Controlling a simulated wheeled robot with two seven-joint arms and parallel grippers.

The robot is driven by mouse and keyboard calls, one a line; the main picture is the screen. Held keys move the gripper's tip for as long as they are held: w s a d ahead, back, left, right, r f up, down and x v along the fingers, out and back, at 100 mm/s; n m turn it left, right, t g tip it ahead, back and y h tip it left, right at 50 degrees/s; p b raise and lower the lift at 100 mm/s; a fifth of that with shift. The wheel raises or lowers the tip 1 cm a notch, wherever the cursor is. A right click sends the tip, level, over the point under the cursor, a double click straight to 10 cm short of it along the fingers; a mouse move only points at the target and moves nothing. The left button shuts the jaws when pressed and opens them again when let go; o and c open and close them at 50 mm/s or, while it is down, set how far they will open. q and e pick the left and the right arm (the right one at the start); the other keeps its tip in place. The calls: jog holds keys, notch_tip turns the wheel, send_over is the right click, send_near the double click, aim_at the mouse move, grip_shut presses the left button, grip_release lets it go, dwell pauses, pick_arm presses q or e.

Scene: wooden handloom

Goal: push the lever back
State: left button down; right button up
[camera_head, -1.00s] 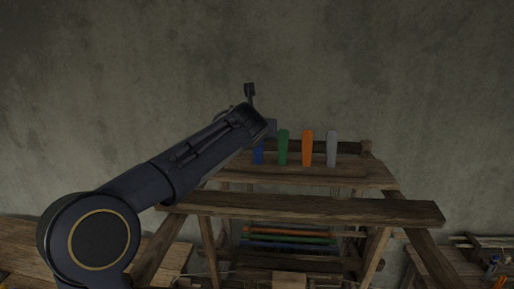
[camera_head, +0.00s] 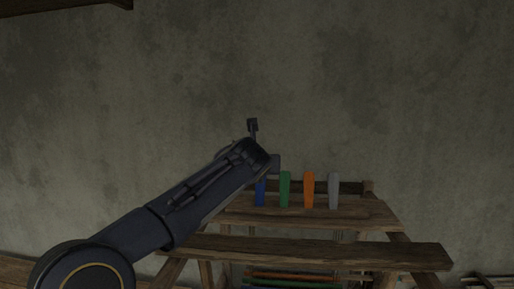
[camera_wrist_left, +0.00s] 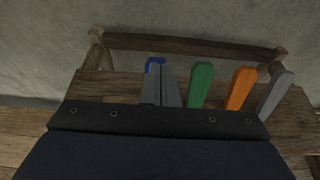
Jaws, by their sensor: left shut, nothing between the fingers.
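Four-coloured levers stand in a row on top of the wooden loom (camera_head: 350,211): blue (camera_head: 260,194), green (camera_head: 285,189), orange (camera_head: 308,190) and grey (camera_head: 333,190). In the left wrist view, the blue lever (camera_wrist_left: 155,64) shows mostly as a rim behind the fingers of my left gripper (camera_wrist_left: 161,88). The fingers are together and empty, right in front of the blue lever. I cannot tell whether they touch it. The green lever (camera_wrist_left: 201,86) is just to their right. In the head view my left arm covers the fingers. My right gripper is in neither view.
A wooden crossbar (camera_wrist_left: 195,48) runs behind the levers, between two posts. A broad front beam (camera_head: 320,252) crosses the loom below them. The orange lever (camera_wrist_left: 241,88) and grey lever (camera_wrist_left: 275,95) stand farther right. A bare wall is behind.

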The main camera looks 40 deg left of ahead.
pick_arm(q)
jog(key=s+d+r, duration=0.2)
jog(key=s+r, duration=0.3)
jog(key=r, duration=0.5)
jog(key=shift+d+r, duration=0.2)
jog(key=shift+d, duration=0.2)
jog(key=shift+s, duration=0.1)
jog(key=shift+s, duration=0.1)
